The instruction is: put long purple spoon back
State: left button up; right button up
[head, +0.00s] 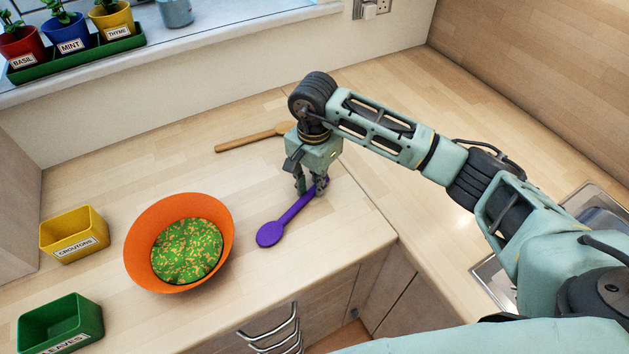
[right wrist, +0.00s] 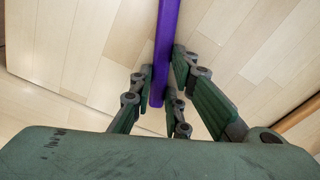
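The long purple spoon (head: 288,219) lies along the wooden worktop, its bowl toward the orange bowl and its handle slanting up to the right. My right gripper (head: 311,190) points down at the handle's far end. In the right wrist view the purple handle (right wrist: 164,50) runs between the fingers of my right gripper (right wrist: 160,88). Finger pads lie close against both sides of the handle, so the gripper looks shut on it. The fingers hide part of the handle, and I cannot tell whether it is lifted. My left gripper is not in view.
An orange bowl (head: 141,235) with green food stands left of the spoon. A yellow croutons box (head: 75,244) and green leaves box (head: 60,325) are farther left. A wooden utensil (head: 245,141) lies behind my gripper. The worktop's front edge is close by.

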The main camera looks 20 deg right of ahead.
jog(key=o, duration=0.4)
jog(key=shift+r+p, duration=0.25)
jog(key=shift+p, duration=0.05)
notch_tip(320, 180, up, 12)
jog(key=b, duration=0.4)
jog(key=shift+f, duration=0.1)
